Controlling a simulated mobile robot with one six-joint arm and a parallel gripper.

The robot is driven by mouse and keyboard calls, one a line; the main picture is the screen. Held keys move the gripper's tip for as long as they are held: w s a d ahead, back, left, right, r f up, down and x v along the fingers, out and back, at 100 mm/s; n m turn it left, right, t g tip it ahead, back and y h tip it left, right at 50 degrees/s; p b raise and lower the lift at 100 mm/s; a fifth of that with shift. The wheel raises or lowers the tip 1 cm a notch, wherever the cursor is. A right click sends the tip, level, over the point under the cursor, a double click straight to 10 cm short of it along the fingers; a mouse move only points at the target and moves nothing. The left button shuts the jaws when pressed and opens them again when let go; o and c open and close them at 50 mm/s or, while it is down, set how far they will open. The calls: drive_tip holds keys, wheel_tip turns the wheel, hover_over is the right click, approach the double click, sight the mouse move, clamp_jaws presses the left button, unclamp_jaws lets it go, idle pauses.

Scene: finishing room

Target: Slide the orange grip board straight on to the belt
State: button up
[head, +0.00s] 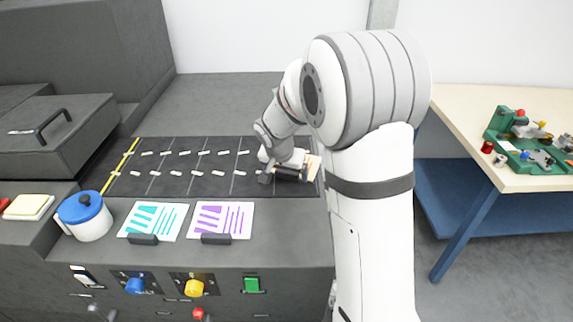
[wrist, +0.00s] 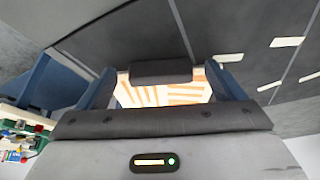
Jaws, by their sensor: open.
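The orange grip board (wrist: 180,94) is cream with orange stripes and has a dark grip block (wrist: 161,71) on it. In the head view, a pale edge of the board (head: 314,165) shows at the right end of the dark belt (head: 140,185); my arm hides most of it. My gripper (wrist: 161,74) is open, its two blue fingers on either side of the grip block. Whether the fingers touch the block, I cannot tell. In the head view my gripper (head: 287,172) is low over the belt's right end.
A teal board (head: 152,219) and a purple board (head: 221,218) lie in front of the belt. A blue-lidded pot (head: 87,217) stands left of them. A yellow line (head: 122,165) marks the belt's left end. A wooden table (head: 470,115) stands right. The belt's middle is clear.

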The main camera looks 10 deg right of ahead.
drive_tip(key=shift+f, duration=0.25)
drive_tip(key=c, duration=1.1)
drive_tip(key=shift+r, duration=0.1)
drive_tip(key=shift+n+p, duration=0.3)
drive_tip(key=shift+p, duration=0.05)
drive_tip(key=shift+n+y+p, duration=0.3)
drive_tip(key=shift+n+p, duration=0.2)
drive_tip(key=shift+n, duration=0.1)
drive_tip(key=shift+n+p, duration=0.4)
drive_tip(key=shift+p, duration=0.1)
drive_tip(key=shift+n+t+y+p, duration=0.35)
drive_tip(key=shift+n+p, duration=0.25)
drive_tip(key=shift+p, duration=0.55)
